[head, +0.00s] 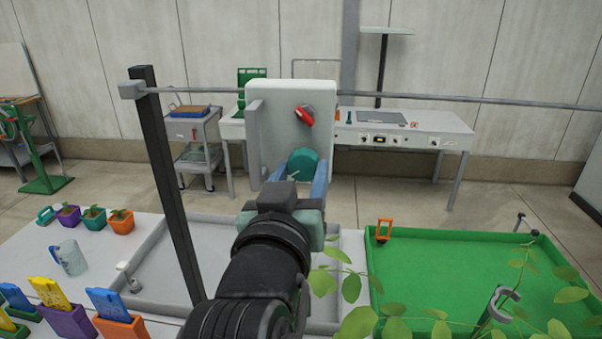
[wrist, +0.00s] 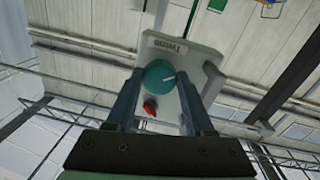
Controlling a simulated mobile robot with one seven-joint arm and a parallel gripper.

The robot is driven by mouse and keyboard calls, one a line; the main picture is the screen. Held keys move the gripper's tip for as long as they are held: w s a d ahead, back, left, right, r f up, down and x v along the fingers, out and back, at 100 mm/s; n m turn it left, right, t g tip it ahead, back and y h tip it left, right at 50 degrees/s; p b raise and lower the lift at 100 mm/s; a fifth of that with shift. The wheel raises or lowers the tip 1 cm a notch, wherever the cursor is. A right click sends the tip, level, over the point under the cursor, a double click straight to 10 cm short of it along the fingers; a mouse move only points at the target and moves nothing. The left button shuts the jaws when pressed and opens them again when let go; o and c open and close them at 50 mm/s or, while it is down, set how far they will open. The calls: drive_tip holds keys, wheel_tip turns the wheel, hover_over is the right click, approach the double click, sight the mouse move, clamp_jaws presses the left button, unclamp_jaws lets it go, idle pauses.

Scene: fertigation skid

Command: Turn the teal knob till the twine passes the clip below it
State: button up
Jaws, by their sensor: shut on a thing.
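The teal knob (head: 303,160) is on the lower front of a white panel box (head: 276,125). It also shows in the wrist view (wrist: 159,74), with a pale pointer line running from near its middle towards the right. My gripper (head: 299,172) has its blue fingers on either side of the knob and is shut on it; the wrist view shows my gripper (wrist: 160,77) the same way. A small label (wrist: 166,43) beside the knob appears upside down there. I cannot make out the twine or its clip in either view.
A red switch (head: 305,116) sits above the knob on the same box. A dark post (head: 166,180) stands left, and a thin rail crosses behind. Below are a grey tray (head: 160,258), a green tray (head: 450,270) and leafy plants (head: 345,283) at the front right.

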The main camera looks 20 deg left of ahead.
clamp_jaws()
drive_tip(key=shift+n, duration=0.3)
drive_tip(key=n+b, duration=0.1)
drive_tip(key=n, duration=0.3)
drive_tip(key=shift+d+f, duration=0.1)
drive_tip(key=n+b, duration=0.1)
drive_tip(key=n, duration=0.4)
drive_tip(key=shift+d+t, duration=0.1)
drive_tip(key=shift+t, duration=0.2)
drive_tip(key=shift+n+y, duration=0.3)
drive_tip(key=o, duration=0.9)
unclamp_jaws()
drive_tip(key=shift+w, duration=0.1)
